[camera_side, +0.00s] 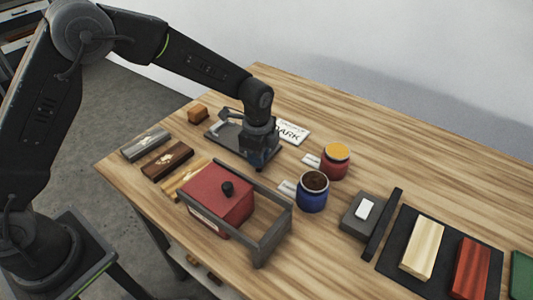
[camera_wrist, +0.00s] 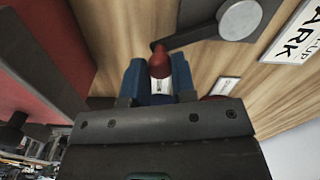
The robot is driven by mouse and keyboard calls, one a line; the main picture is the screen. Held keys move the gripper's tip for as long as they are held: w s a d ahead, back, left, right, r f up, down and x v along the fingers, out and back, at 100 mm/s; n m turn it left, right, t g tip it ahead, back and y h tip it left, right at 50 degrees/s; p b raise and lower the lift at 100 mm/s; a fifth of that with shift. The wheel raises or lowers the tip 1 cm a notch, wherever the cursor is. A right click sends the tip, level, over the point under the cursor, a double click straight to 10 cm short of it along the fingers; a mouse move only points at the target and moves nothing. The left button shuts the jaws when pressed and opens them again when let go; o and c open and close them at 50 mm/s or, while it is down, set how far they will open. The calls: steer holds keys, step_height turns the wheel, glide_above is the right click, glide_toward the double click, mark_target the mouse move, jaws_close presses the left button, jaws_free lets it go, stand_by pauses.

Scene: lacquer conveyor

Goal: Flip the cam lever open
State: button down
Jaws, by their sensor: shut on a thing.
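In the side view my gripper (camera_side: 262,158) points down at the near right edge of the grey fixture plate (camera_side: 216,132) and hides the lever's knob there.
A red block with a black knob (camera_side: 215,192) sits in a grey frame (camera_side: 270,240) just in front. A blue jar (camera_side: 312,196) and a red jar (camera_side: 334,166) stand to the right. A white card (camera_side: 292,132) lies behind. Wood samples (camera_side: 166,160) lie left.

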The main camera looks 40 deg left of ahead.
steer(key=shift+s+a+m, duration=0.15)
steer(key=shift+a+m, duration=0.35)
steer(key=shift+m, duration=0.3)
steer(key=shift+s+a+m, duration=0.15)
steer(key=shift+a+m, duration=0.35)
steer(key=shift+m, duration=0.3)
steer(key=c, duration=0.9)
jaws_free()
steer(key=shift+c, duration=0.2)
step_height(320, 180, up, 14)
